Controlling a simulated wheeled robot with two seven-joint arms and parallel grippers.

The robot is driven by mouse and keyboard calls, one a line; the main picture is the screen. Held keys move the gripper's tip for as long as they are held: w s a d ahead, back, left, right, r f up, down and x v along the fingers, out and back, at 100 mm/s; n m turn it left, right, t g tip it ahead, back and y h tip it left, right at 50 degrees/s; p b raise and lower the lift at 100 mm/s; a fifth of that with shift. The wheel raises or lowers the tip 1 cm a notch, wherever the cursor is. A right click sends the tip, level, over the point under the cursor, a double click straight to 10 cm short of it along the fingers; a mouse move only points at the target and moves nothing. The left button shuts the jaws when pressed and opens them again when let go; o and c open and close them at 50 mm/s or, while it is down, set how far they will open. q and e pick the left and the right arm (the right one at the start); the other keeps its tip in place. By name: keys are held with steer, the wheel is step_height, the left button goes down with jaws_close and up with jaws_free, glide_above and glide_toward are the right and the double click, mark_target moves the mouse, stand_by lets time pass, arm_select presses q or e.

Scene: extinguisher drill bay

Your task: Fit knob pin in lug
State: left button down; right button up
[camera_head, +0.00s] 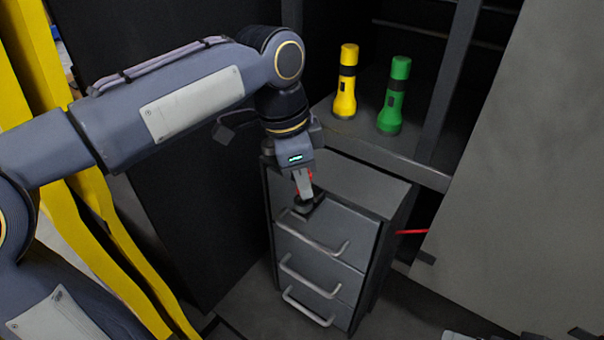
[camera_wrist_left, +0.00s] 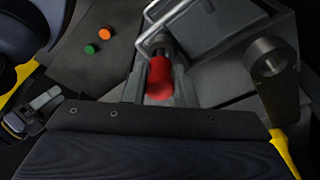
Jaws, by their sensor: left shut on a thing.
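My left gripper (camera_head: 304,194) points down over the front top edge of the grey drawer cabinet. It is shut on the red knob pin (camera_wrist_left: 159,80), whose red grip sits between the fingers in the left wrist view. The pin's metal end (camera_wrist_left: 158,42) extends past the red grip. Only slivers of red show beside the finger in the head view. A dark grey lug (camera_wrist_left: 269,60) with a round hole stands to the right of the knob in the wrist view, apart from it. A dark part (camera_head: 305,206) lies under the fingertips.
The cabinet (camera_head: 345,185) has several drawers with bar handles (camera_head: 312,276). A large grey panel (camera_head: 530,180) fills the right. Yellow uprights (camera_head: 110,240) stand at left.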

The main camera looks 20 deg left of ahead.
arm_select(q)
steer(key=shift+f+b, duration=0.75)
steer(key=shift+f, duration=0.4)
steer(key=c, duration=1.1)
jaws_free()
steer(key=shift+r, duration=0.1)
step_height(320, 180, up, 8)
steer(key=a, duration=0.1)
steer(key=s+a+f+n+t, duration=0.1)
steer(key=s+a+f+n, duration=0.1)
steer(key=s+f+n, duration=0.3)
steer(key=s+a+f+n+t+h, duration=0.1)
steer(key=s+a+f+n+t, duration=0.1)
steer(key=s+f+n, duration=0.3)
steer(key=s+a+f+n+t, duration=0.1)
steer(key=s+a+f+n, duration=0.3)
steer(key=f, duration=0.6)
steer(key=shift+s+n+t+h+p, duration=0.3)
steer(key=shift+s+n+h+p, duration=0.1)
steer(key=shift+s, duration=0.65)
